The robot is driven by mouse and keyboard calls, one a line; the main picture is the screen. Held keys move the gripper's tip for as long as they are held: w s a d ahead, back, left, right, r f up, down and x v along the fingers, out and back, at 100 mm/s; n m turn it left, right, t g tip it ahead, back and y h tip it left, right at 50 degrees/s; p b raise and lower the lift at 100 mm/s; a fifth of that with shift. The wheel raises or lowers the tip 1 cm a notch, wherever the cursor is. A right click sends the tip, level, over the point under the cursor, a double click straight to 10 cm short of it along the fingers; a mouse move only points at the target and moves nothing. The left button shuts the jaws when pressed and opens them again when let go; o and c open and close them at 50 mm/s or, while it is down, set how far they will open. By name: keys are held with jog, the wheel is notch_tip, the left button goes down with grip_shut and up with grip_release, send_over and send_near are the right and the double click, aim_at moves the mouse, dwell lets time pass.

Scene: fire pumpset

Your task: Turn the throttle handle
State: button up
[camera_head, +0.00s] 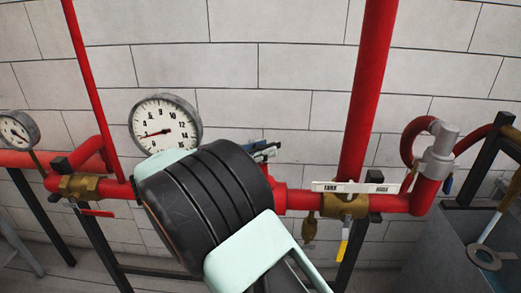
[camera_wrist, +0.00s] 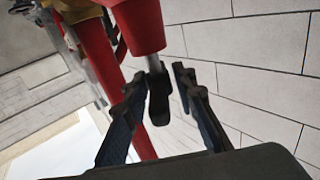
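In the wrist view a small black handle (camera_wrist: 159,98) sits on a short grey stem that comes out of the end of a red pipe fitting (camera_wrist: 138,27). I take this to be the throttle handle, though no label shows. My gripper (camera_wrist: 160,76) is open, with one dark finger on each side of the handle. Narrow gaps seem to show beside it, and I cannot tell whether either finger touches it. In the head view my gripper (camera_head: 266,151) shows only as dark fingertips past my black arm link, and the handle is hidden there.
A large round gauge (camera_head: 165,124) stands close to the left of my arm. A white lever (camera_head: 354,188) on a brass valve (camera_head: 345,207) lies to the right. A vertical red pipe (camera_head: 368,90) rises behind it. A brass valve with a red lever (camera_head: 97,213) is at left.

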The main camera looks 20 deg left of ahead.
grip_shut()
jog(key=shift+n+t+y, duration=0.4)
jog(key=shift+y, duration=0.1)
jog(key=n+t+y, duration=0.1)
jog(key=n+y, duration=0.1)
jog(key=n+t+y, duration=0.1)
jog(key=n+y, duration=0.1)
jog(key=y, duration=0.1)
jog(key=shift+t+y, duration=0.3)
jog(key=shift+t, duration=0.1)
jog(key=n+y+b, duration=0.1)
jog(key=n+y, duration=0.1)
jog(key=y, duration=0.2)
jog(key=shift+f+n+t+b, duration=0.1)
jog(key=shift+n+t+b, duration=0.25)
jog(key=shift+n+t, duration=0.05)
jog(key=shift+n+y+b, duration=0.35)
jog(key=shift+n+y, duration=0.25)
jog(key=shift+y, duration=0.5)
jog(key=shift+o, duration=1.2)
grip_release()
